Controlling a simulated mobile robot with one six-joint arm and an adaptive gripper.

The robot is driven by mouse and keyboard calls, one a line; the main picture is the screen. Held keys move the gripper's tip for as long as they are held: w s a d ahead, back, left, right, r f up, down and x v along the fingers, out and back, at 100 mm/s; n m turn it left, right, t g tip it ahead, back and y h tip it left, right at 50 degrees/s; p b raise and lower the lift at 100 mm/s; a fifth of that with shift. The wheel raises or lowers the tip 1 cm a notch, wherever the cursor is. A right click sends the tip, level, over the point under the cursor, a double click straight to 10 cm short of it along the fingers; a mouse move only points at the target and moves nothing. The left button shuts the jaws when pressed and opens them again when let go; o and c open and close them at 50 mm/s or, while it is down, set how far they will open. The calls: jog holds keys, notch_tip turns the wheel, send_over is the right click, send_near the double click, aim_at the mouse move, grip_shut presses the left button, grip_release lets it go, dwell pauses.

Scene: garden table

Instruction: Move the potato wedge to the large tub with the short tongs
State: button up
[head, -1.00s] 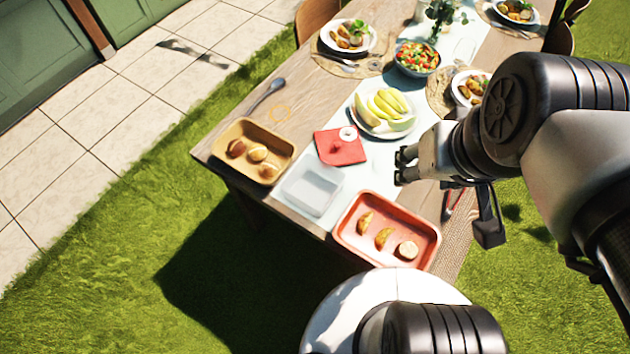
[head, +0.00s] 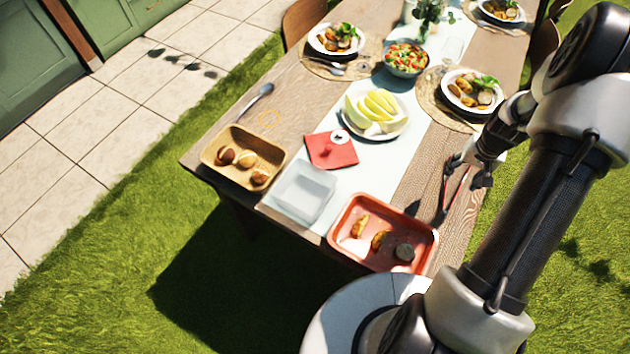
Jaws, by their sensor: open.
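Two potato wedges (head: 360,226) lie in the red-orange tray (head: 340,250) at the table's near end, with a round piece beside them. A clear, empty tub (head: 303,192) stands left of that tray; I cannot tell from its size whether it is the large one. Thin red-edged tongs (head: 458,192) lie along the table's right side, partly hidden by my gripper and its shadow. My gripper (head: 468,172) is open and empty, pointing down at the tongs' upper end. I cannot tell whether it touches them.
A wooden tray (head: 214,150) with several round pieces stands at the left edge. A red board (head: 331,150), a plate of melon slices (head: 375,115), a salad bowl (head: 406,58) and a set dinner plate (head: 471,90) stand farther back. A spoon (head: 255,102) lies at left.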

aim_at(448, 195)
jog(key=shift+s+d+f, duration=0.15)
jog(key=shift+d+f, duration=0.15)
jog(key=shift+f, duration=0.5)
jog(key=f+b, duration=0.2)
jog(key=f, duration=0.1)
jog(key=f+b, duration=0.2)
jog(key=f, duration=0.1)
jog(key=f+b, duration=0.2)
jog(key=f, duration=0.1)
jog(key=shift+w+d, duration=0.2)
jog(key=shift+w, duration=0.2)
jog(key=shift+c, duration=0.6)
jog(key=c, duration=0.6)
jog(key=shift+r, duration=0.1)
